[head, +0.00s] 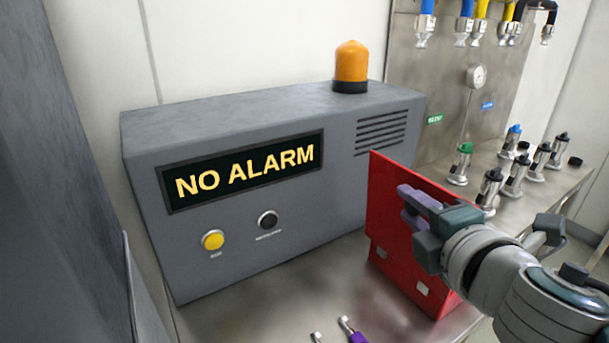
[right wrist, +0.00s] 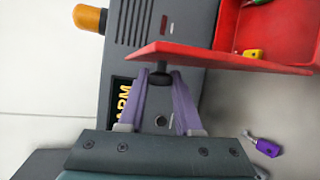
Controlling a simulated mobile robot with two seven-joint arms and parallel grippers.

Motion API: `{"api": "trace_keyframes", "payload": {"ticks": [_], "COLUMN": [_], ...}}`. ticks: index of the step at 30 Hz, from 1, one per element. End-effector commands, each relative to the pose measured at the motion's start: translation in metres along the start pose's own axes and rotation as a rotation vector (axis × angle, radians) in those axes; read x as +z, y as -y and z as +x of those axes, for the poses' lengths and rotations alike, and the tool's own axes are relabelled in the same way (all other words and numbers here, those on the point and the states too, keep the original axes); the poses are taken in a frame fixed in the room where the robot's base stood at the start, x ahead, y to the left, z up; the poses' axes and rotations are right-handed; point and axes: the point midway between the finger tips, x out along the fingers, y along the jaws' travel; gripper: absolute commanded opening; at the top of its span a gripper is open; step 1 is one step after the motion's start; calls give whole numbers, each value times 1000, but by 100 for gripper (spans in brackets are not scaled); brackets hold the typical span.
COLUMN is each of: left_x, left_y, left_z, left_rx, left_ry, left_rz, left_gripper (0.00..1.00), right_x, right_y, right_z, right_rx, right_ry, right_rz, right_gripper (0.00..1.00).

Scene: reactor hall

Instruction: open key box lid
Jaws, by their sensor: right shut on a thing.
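The red key box (head: 418,284) stands on the steel bench at the right end of the grey alarm unit. Its red lid (head: 383,178) is raised and stands steeply up from the box. In the right wrist view the lid (right wrist: 200,54) shows nearly edge-on, with the open box interior (right wrist: 285,22) beside it. My right gripper (head: 408,200) is at the lid's outer face. Its purple fingers are shut on the dark lid knob (right wrist: 160,74). The box's inside is hidden in the head view. My left gripper is out of view.
The grey alarm unit (head: 250,225) reads NO ALARM and carries an orange beacon (head: 351,65). A purple-tagged key (head: 356,335) lies on the bench; a yellow tag (right wrist: 253,54) is in the box. Several metal fittings (head: 513,172) stand behind my right arm.

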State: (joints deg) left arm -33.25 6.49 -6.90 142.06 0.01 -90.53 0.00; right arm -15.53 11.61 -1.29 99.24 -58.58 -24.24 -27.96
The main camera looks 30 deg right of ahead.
Motion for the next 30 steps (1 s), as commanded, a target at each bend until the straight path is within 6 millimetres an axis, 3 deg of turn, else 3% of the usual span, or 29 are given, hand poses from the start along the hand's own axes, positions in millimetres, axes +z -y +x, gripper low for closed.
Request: {"api": "trace_keyframes", "payload": {"ticks": [9, 10, 17, 26, 30], "left_x": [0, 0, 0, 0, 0], "left_y": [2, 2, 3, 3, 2], "left_z": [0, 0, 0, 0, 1], "left_rx": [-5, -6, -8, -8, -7], "left_ry": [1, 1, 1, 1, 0], "left_rz": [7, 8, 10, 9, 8], "left_gripper": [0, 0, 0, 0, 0], "right_x": [0, 0, 0, 0, 0], "right_y": [1, 1, 1, 1, 2], "right_z": [0, 0, 0, -2, -17], "right_rx": [-2, -2, -1, -1, -3], "right_ry": [1, 1, 1, 0, -1], "right_rz": [-2, -2, -1, 0, 0], "right_gripper": [0, 36, 62, 63, 63]}}
